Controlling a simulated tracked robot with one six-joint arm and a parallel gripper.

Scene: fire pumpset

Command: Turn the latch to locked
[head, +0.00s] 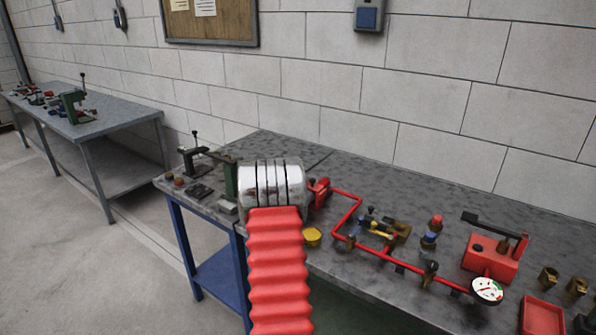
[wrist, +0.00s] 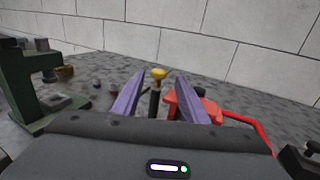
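In the wrist view my gripper (wrist: 161,79) shows two purple fingers standing apart, with a clear gap between them. A dark upright stem with a yellow knob (wrist: 158,74) shows in that gap, and neither finger visibly touches it. I cannot tell how far beyond the fingertips it stands. A red body (wrist: 193,106) with a black part on top sits just right of the stem, partly behind the right finger. No part is clearly recognisable as the latch. In the head view my silver wrist and red arm cover hide the fingers and part of the bench there.
The grey bench (head: 345,270) carries red piping (head: 349,217), a gauge (head: 487,290), a red box with a black handle (head: 490,255) and brass fittings. A green vise-like stand (wrist: 40,90) is left of my gripper. A block wall closes the back.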

